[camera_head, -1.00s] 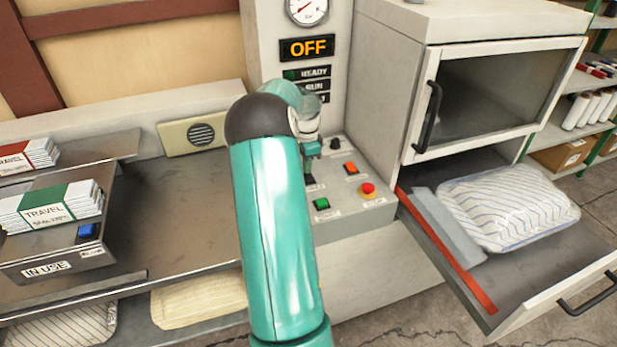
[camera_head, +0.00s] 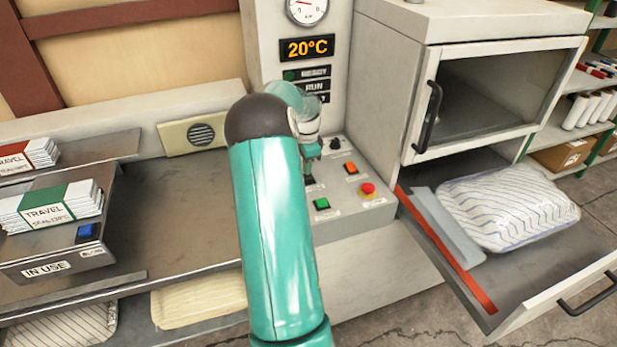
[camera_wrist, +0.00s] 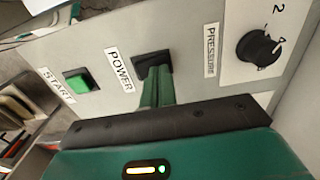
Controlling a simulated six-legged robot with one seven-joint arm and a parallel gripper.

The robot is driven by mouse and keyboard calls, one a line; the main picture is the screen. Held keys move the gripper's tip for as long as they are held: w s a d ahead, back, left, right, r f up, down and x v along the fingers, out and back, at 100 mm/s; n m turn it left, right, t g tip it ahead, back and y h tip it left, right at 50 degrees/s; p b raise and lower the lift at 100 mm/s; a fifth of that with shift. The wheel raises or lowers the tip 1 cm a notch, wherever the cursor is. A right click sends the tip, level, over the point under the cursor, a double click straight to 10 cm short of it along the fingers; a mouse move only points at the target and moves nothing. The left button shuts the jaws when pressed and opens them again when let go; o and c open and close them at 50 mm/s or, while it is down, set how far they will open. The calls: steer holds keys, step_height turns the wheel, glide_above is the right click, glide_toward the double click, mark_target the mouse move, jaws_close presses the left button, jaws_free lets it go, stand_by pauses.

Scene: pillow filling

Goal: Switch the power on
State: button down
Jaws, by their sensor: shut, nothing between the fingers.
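The black power switch (camera_wrist: 153,61) sits beside its POWER label (camera_wrist: 120,70) in the wrist view. My gripper (camera_wrist: 156,78) is shut and empty, with its green fingertips at the switch, seemingly touching it. In the head view my arm hides much of the switch, and my gripper (camera_head: 309,176) shows beside the arm's bend over the control panel (camera_head: 345,213). The display (camera_head: 307,48) above the panel reads 20°C in orange. The gauge (camera_head: 307,9) is above it, and the READY sign (camera_head: 313,72) is below it.
Close by on the panel are a green START button (camera_head: 321,204), an orange button (camera_head: 350,168), a red stop button (camera_head: 368,189) and the black PRESSURE knob (camera_wrist: 258,48). The cabinet (camera_head: 480,95) and its open drawer (camera_head: 540,270) with a striped pillow (camera_head: 508,207) stand at right.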

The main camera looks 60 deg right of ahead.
mark_target(305, 176)
step_height(305, 176, up, 6)
steer(key=shift+r, duration=0.25)
stand_by(0.5)
stand_by(0.5)
steer(key=w+a+r+n+t, duration=0.1)
steer(key=w+a+r+n, duration=0.35)
steer(key=a, duration=0.55)
steer(key=w+a+r+n+t, duration=0.1)
steer(key=w+a+r+n, duration=0.3)
steer(key=a, duration=0.6)
steer(key=w+a+r+n+t, duration=0.1)
steer(key=w+a+r+n, duration=0.3)
steer(key=a, duration=0.7)
steer(key=s+a+n+t, duration=0.1)
steer(key=s+a+n, duration=0.3)
steer(key=a, duration=0.5)
steer(key=s+a+n, duration=0.4)
steer(key=a+n, duration=0.1)
steer(key=a, duration=0.4)
steer(key=s+a+r+n+t, duration=0.1)
steer(key=s+a+n, duration=0.4)
steer(key=a, duration=0.3)
steer(key=shift+a+t, duration=0.3)
steer(key=shift+a, duration=0.1)
